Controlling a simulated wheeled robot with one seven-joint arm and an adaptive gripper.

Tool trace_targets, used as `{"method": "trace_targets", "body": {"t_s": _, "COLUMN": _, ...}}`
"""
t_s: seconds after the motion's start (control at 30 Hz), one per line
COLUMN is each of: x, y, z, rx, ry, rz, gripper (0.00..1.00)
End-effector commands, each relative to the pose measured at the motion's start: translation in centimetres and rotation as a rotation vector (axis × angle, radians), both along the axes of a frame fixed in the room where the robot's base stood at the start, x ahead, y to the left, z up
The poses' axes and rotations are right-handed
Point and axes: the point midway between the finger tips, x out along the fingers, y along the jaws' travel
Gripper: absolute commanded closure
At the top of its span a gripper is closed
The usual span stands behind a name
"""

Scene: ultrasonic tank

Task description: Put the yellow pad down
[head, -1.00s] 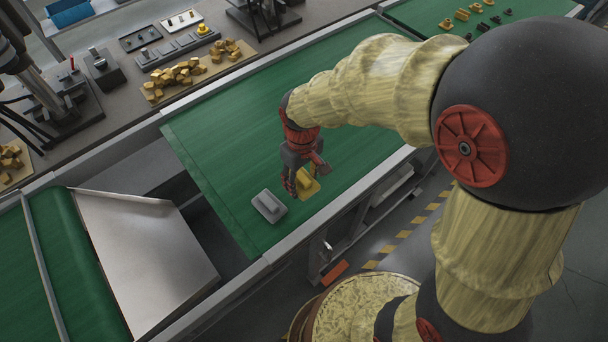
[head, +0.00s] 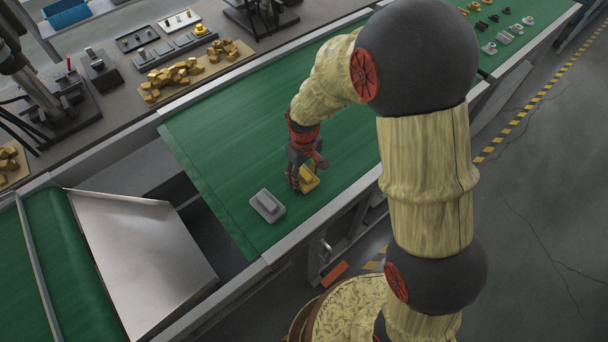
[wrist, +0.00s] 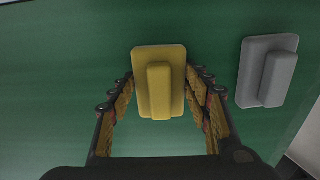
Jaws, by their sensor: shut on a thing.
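The yellow pad (wrist: 159,66) is a flat plate with a raised block on it. In the wrist view it sits between the two fingers of my gripper (wrist: 161,85). In the head view the yellow pad (head: 308,178) shows partly behind my gripper (head: 303,181), low over the green belt (head: 225,140) near its front end. My gripper is shut on the pad. I cannot tell whether the pad's underside touches the belt.
A grey pad (head: 267,206) of like shape lies on the belt beside the yellow one; it also shows in the wrist view (wrist: 267,71). A metal chute (head: 140,260) stands at left. Yellow pieces (head: 175,78) lie on the back bench. The belt's middle is clear.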

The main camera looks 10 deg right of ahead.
Motion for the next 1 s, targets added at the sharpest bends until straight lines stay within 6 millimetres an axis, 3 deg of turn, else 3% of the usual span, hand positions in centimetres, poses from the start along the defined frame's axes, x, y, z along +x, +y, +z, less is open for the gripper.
{"method": "trace_targets", "body": {"t_s": 0.27, "x": 0.04, "y": 0.01, "z": -0.24, "rx": 0.001, "ry": -0.001, "rz": 0.000, "gripper": 0.83}}
{"method": "trace_targets", "body": {"t_s": 0.3, "x": 0.05, "y": 0.02, "z": -0.19, "rx": 0.001, "ry": -0.001, "rz": 0.000, "gripper": 0.50}}
{"method": "trace_targets", "body": {"t_s": 0.6, "x": 0.02, "y": 0.02, "z": -0.15, "rx": 0.001, "ry": -0.001, "rz": 0.000, "gripper": 0.33}}
{"method": "trace_targets", "body": {"t_s": 1.0, "x": 0.06, "y": 0.03, "z": 0.62, "rx": 0.000, "ry": -0.002, "rz": 0.000, "gripper": 0.33}}
